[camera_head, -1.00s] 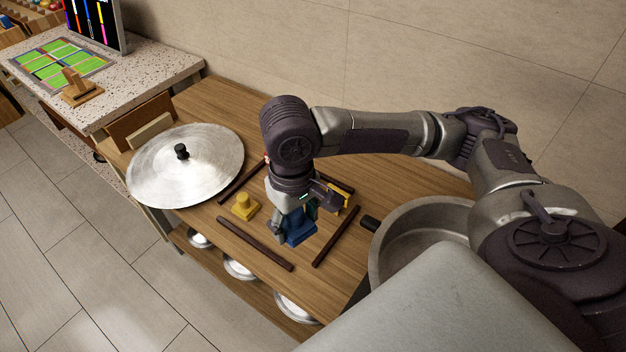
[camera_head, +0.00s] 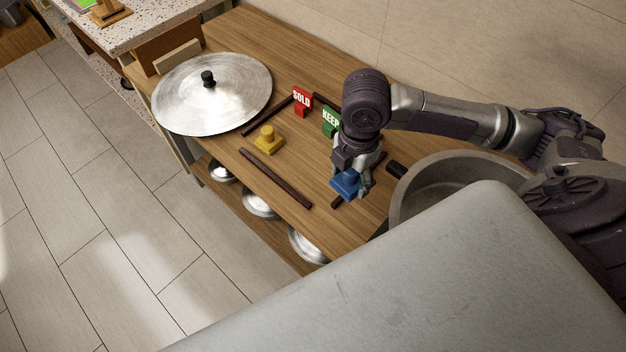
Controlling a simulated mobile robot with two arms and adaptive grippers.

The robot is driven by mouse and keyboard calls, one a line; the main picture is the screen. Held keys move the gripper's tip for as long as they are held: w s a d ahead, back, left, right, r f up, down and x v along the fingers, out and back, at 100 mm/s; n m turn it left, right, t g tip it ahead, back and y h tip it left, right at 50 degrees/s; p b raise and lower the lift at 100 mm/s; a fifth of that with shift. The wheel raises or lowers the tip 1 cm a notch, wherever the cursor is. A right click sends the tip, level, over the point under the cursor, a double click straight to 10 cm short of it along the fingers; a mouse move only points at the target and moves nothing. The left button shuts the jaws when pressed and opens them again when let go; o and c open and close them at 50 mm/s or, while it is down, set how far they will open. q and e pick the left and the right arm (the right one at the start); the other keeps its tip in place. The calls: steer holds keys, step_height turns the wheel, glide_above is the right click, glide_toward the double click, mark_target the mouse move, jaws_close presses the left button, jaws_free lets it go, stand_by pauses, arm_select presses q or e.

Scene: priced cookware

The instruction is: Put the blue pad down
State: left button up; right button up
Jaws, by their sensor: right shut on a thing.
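The blue pad (camera_head: 344,185) is in my right gripper (camera_head: 357,182), which points down and is shut on it. The pad is over or beside the right dark strip (camera_head: 337,202), at the right part of the wooden counter (camera_head: 235,160). I cannot tell whether it touches the wood. My gripper hides part of the pad. My left gripper is not in view.
A yellow pad (camera_head: 266,140), a red SOLD sign (camera_head: 302,102) and a green KEEP sign (camera_head: 330,122) stand on the counter. Another dark strip (camera_head: 275,178) lies in front. A lid (camera_head: 212,95) is at left; a grey pot (camera_head: 440,190) is at right.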

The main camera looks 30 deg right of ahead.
steer(key=shift+d+f+n, duration=0.2)
steer(key=shift+n, duration=0.2)
steer(key=shift+f, duration=0.1)
steer(key=p, duration=0.1)
glide_above(314, 180)
steer(key=f, duration=0.6)
steer(key=shift+s+f, duration=0.2)
steer(key=shift+s, duration=0.05)
steer(key=shift+w+f, duration=0.2)
steer(key=shift+w, duration=0.05)
step_height(314, 180, down, 4)
steer(key=shift+a+r+p, duration=0.1)
steer(key=shift+p, duration=0.3)
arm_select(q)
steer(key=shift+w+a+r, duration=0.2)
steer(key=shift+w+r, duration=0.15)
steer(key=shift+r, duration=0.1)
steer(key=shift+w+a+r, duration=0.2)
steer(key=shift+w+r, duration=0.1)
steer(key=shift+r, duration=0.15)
arm_select(e)
steer(key=shift+f, duration=0.2)
